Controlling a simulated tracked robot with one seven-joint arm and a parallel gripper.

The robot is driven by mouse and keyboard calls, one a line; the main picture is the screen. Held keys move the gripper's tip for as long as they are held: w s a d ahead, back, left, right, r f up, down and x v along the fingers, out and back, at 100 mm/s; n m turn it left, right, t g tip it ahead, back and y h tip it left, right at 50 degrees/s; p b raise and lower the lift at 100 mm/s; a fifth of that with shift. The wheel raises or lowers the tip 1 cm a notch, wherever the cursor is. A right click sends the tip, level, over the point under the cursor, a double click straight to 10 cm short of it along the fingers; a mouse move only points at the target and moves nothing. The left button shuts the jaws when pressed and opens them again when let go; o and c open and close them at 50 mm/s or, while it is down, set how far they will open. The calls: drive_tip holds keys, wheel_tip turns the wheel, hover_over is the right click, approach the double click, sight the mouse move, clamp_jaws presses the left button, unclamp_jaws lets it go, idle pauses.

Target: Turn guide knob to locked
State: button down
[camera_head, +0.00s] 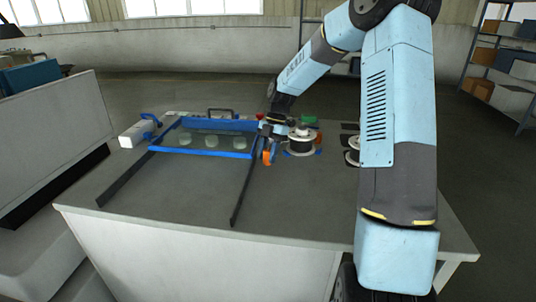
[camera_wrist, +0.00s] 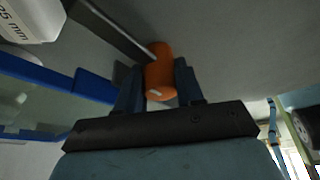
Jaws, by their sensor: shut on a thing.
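The guide knob looks like an orange cylinder with a pale mark on its end. In the wrist view the orange knob (camera_wrist: 160,72) sits between the two fingers of my gripper (camera_wrist: 158,90), which is shut on it. In the head view the orange knob (camera_head: 267,157) shows at the right edge of the blue-framed tray, partly covered by my gripper (camera_head: 268,143). I cannot tell from the mark whether the knob is at locked.
A blue-framed tray (camera_head: 200,155) with pale round pieces lies on the grey table (camera_head: 180,205), between two dark rails (camera_head: 124,180). A white block (camera_head: 135,134) with a blue handle stands left of it. Spools (camera_head: 301,147) stand to the right. The table front is clear.

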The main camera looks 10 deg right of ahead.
drive_tip(key=shift+w+d, duration=0.1)
idle(0.4)
drive_tip(key=c, duration=0.7)
unclamp_jaws()
drive_tip(key=shift+c, duration=0.2)
